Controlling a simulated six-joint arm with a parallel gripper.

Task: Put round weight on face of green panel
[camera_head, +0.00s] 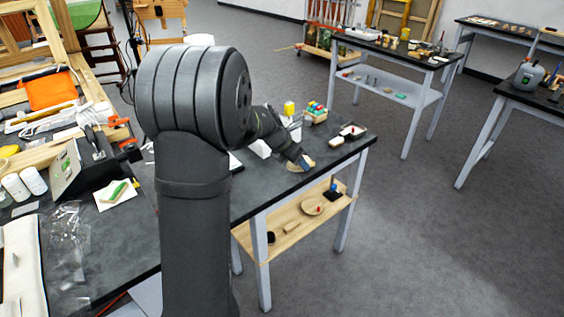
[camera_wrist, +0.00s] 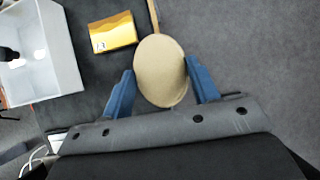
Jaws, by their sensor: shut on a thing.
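My gripper (camera_wrist: 160,92) has two blue fingers shut on a tan round piece (camera_wrist: 160,70), which looks oval in the wrist view. It appears to be the round weight. In the head view my gripper (camera_head: 303,162) is over the right end of the dark table, and the tan piece (camera_head: 307,166) shows partly at its fingertips. Whether the piece touches the table is not clear. A small green-topped slab (camera_head: 113,191) lies on a white sheet at the left of the head view. Whether this is the green panel I cannot tell.
A white open box (camera_wrist: 50,75) and a yellow box (camera_wrist: 112,32) are left of the held piece in the wrist view. Colored blocks (camera_head: 315,111) and a small tray (camera_head: 352,131) stand on the table's far part. Tools and a dark case (camera_head: 85,165) crowd the left.

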